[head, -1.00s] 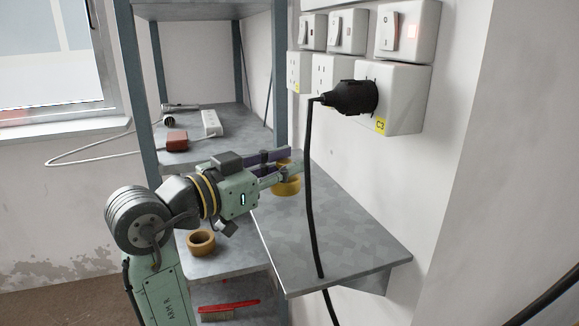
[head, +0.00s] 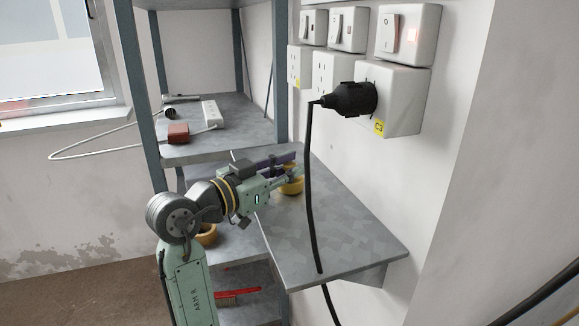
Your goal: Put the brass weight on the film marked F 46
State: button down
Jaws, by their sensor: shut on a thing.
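My gripper (head: 294,170) is at the end of the green arm, over the grey side shelf by the wall. It is shut on a yellow round thing (head: 291,187), partly hidden behind the fingers. This may be the brass weight, but I cannot tell for sure. Whether it touches the shelf is also unclear. I can make out no film and no F 46 marking.
The grey side shelf (head: 335,235) is bare towards its front. A black plug (head: 350,100) hangs its cable in front of it. A tan roll (head: 207,235) is partly behind my arm. A red box (head: 178,133) and white power strip (head: 211,114) lie on the rack.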

jog(key=shift+f, duration=0.15)
jog(key=c, duration=1.4)
grip_release()
jog(key=shift+r, duration=0.2)
jog(key=b+v, duration=0.3)
jog(key=v, duration=0.9)
